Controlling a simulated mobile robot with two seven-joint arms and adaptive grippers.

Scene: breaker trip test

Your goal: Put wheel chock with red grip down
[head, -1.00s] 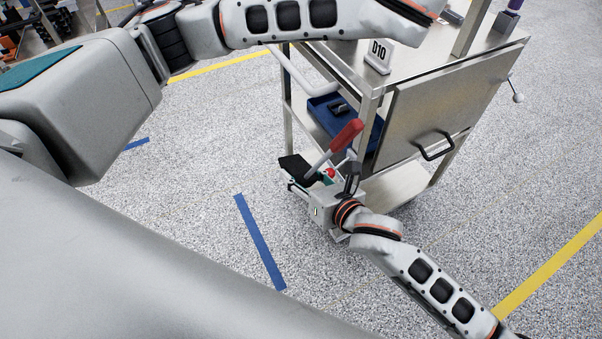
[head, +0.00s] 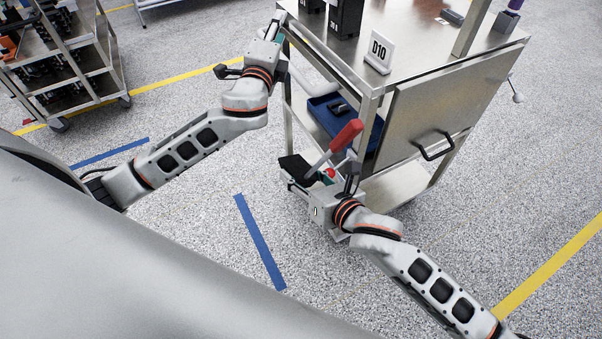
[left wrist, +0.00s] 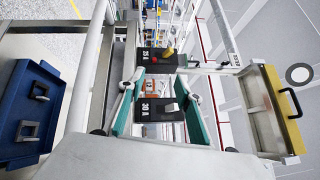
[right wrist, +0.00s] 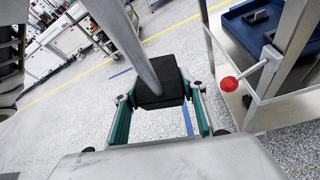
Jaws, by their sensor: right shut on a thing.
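The wheel chock (head: 296,166) has a black block, a grey stem and a red grip (head: 346,135). My right gripper (head: 300,181) is shut on its block, at the near lower side of the cart. The right wrist view shows the black block (right wrist: 159,84) between the teal fingers, with the stem rising toward the camera. Floor shows beyond the block, which appears held above it. My left gripper (head: 277,27) is at the cart top's left corner. In the left wrist view its fingers (left wrist: 160,104) are apart, with nothing seen gripped.
The metal cart (head: 425,100) carries a D10 sign (head: 379,52), black breakers (head: 345,17) and a blue tray (head: 325,112) on a lower shelf. A lever with a red knob (right wrist: 229,84) sticks out near the chock. Another cart (head: 70,65) stands far left. Floor at left is open.

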